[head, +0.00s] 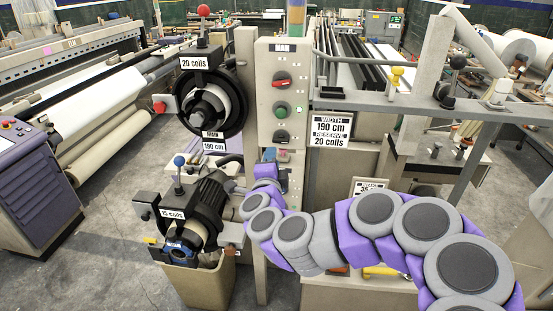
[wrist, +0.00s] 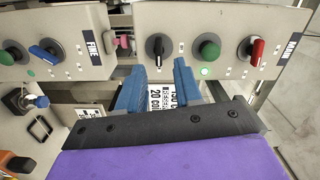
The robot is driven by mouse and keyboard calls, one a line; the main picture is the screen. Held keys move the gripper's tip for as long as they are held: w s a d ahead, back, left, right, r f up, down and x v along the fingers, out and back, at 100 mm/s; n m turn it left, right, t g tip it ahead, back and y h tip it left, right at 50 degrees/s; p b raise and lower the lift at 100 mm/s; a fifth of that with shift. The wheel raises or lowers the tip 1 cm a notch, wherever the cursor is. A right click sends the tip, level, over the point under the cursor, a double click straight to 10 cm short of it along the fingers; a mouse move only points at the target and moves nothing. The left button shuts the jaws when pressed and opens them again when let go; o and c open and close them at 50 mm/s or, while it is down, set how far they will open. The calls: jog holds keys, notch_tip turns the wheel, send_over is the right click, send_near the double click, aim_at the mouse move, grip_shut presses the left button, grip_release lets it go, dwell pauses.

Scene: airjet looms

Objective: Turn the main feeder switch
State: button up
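The MAIN panel (head: 261,95) stands upright in the head view. Its main feeder switch (head: 283,80) has a red handle lying roughly sideways under the MAIN label. The red switch also shows at the right of the wrist view (wrist: 257,50), which sees the panel turned on its side. Below it in the head view are a green button (head: 282,109) and a black knob (head: 282,137). My gripper (wrist: 160,82) is open, its two blue fingers apart with nothing between them. It is below the black knob in the head view, away from the red switch; its fingertips are hard to make out there.
A FINE panel (wrist: 50,60) with a blue-handled switch (wrist: 45,54) adjoins in the wrist view. Feeder drums (head: 208,105) labelled 20 coils and 15 coils stand left of the MAIN panel. A grey beam (head: 410,102) crosses to its right. Grey floor is open at left.

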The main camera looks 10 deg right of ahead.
aim_at(281, 140)
jog(key=shift+m+h, duration=0.4)
jog(key=shift+h, duration=0.1)
jog(key=shift+d+f+p+x, duration=0.1)
jog(key=shift+d+p+x, duration=0.1)
jog(key=shift+x, duration=1.15)
jog(key=shift+d+f+p+x, duration=0.1)
jog(key=shift+p+x, duration=0.15)
jog(key=shift+x, duration=1.1)
jog(key=shift+d+f+p+x, duration=0.1)
jog(key=shift+p+x, duration=0.1)
jog(key=shift+x, duration=1.15)
jog(key=shift+c, duration=0.5)
grip_shut()
